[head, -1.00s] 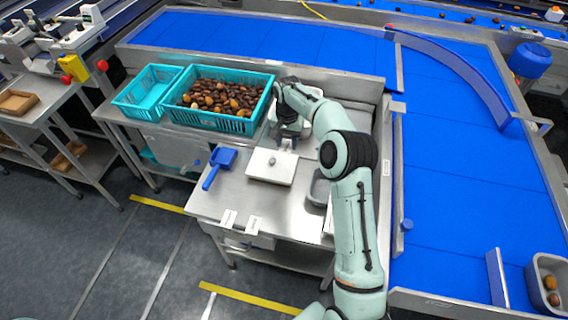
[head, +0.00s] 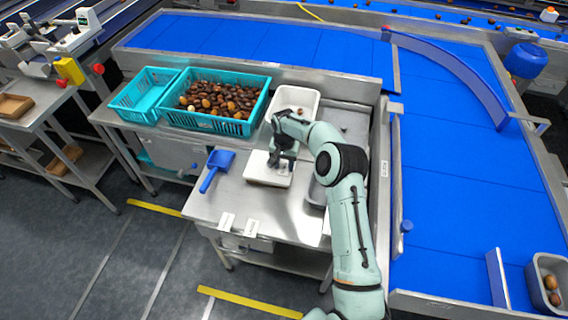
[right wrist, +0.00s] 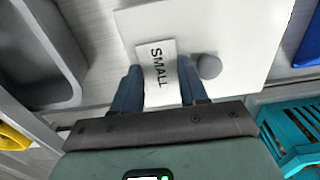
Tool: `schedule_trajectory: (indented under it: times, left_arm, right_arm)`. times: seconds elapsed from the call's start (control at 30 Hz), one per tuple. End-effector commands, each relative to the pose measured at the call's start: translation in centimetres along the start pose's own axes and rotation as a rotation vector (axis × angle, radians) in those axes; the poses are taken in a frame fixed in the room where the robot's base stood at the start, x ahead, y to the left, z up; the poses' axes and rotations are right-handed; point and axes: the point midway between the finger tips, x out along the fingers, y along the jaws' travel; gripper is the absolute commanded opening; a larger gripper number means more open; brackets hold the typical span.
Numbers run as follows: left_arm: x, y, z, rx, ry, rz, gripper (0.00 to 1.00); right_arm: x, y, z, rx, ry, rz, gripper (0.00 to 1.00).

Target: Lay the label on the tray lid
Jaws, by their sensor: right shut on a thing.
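The white tray lid (head: 256,173) lies flat on the steel table; in the right wrist view it is a white plate (right wrist: 235,25) with a round grey knob (right wrist: 208,67). My right gripper (head: 282,162) is over the lid's right part. In the right wrist view its fingers (right wrist: 160,88) are shut on a white label (right wrist: 157,65) printed SMALL. The label overlaps the lid beside the knob; whether it touches the lid I cannot tell. The gripper hides most of the label in the head view. My left gripper is not in view.
A teal crate of dates (head: 205,124) and an emptier teal crate (head: 122,108) stand at the back left. A blue scoop (head: 217,161) lies left of the lid. Two white cards (head: 226,221) sit at the table's front edge.

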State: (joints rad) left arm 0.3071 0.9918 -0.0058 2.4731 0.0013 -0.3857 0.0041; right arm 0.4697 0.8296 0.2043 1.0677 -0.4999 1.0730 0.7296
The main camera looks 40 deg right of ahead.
Motion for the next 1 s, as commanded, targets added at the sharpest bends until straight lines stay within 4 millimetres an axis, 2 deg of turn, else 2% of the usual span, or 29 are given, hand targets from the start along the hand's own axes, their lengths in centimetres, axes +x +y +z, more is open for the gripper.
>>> schedule_trajectory:
  times: [0.23, 0.27, 0.3, 0.57, 0.67, 0.77, 1.0]
  left_arm:
    - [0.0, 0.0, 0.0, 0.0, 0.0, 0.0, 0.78]
    - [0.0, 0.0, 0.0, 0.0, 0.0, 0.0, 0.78]
    - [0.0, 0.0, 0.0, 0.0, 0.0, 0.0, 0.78]
    - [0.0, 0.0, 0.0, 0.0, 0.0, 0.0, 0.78]
    - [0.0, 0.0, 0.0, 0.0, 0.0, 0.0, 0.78]
    - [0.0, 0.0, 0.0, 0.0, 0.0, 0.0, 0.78]
    - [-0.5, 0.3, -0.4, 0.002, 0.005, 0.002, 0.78]
  right_arm:
    - [0.7, -0.1, 0.0, -0.001, -0.001, 0.0, 0.15]
    - [0.7, -0.1, 0.0, -0.001, -0.001, -0.001, 0.5]
    - [0.7, 0.0, 0.1, -0.001, -0.001, 0.0, 0.54]
    - [0.8, 0.1, 0.1, 0.0, -0.004, 0.003, 0.54]
    - [0.1, 0.1, 0.1, 0.0, -0.003, 0.003, 0.54]
    - [-1.6, 0.0, 0.0, 0.0, 0.0, 0.001, 0.54]
    - [-7.2, -0.1, -0.1, -0.001, 0.003, 0.0, 0.54]
